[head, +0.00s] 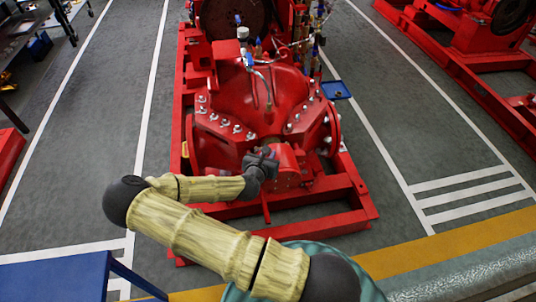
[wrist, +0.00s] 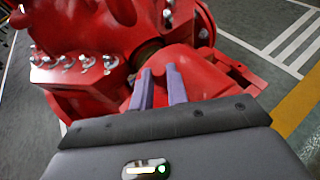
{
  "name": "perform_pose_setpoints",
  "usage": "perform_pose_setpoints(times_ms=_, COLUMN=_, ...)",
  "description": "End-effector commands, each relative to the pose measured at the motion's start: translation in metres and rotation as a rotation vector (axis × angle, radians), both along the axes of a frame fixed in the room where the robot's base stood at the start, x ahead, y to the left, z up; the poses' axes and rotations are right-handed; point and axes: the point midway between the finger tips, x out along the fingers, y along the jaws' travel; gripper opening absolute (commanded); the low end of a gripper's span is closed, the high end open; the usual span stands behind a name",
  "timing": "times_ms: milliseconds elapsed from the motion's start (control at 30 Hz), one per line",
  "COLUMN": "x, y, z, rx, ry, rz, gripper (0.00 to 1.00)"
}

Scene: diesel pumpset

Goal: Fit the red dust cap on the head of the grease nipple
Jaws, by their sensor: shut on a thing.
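My gripper (head: 270,157) is over the front end of the red pump, close to its rounded bearing housing (head: 286,158). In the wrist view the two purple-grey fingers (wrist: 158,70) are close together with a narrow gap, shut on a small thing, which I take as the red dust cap. The cap cannot be told apart from the red housing behind it. The grease nipple cannot be made out in either view; the fingers and gripper body cover part of the housing.
The red pump casing (head: 262,90) with rows of bolts (wrist: 75,63) rises just beyond my gripper. It stands on a red base frame (head: 345,205). A blue tray (head: 336,90) lies on the floor at right.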

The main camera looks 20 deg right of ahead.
Motion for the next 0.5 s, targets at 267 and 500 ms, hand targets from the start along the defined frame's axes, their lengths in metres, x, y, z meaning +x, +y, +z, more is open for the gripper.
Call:
perform_pose_setpoints(times_ms=267, x=0.0001, y=0.0002, z=-0.0055, rx=0.001, ry=-0.001, rz=0.000, gripper=0.00)
perform_pose_setpoints(times_ms=500, x=0.0002, y=0.0001, z=-0.0098, rx=0.001, ry=-0.001, rz=0.000, gripper=0.00)
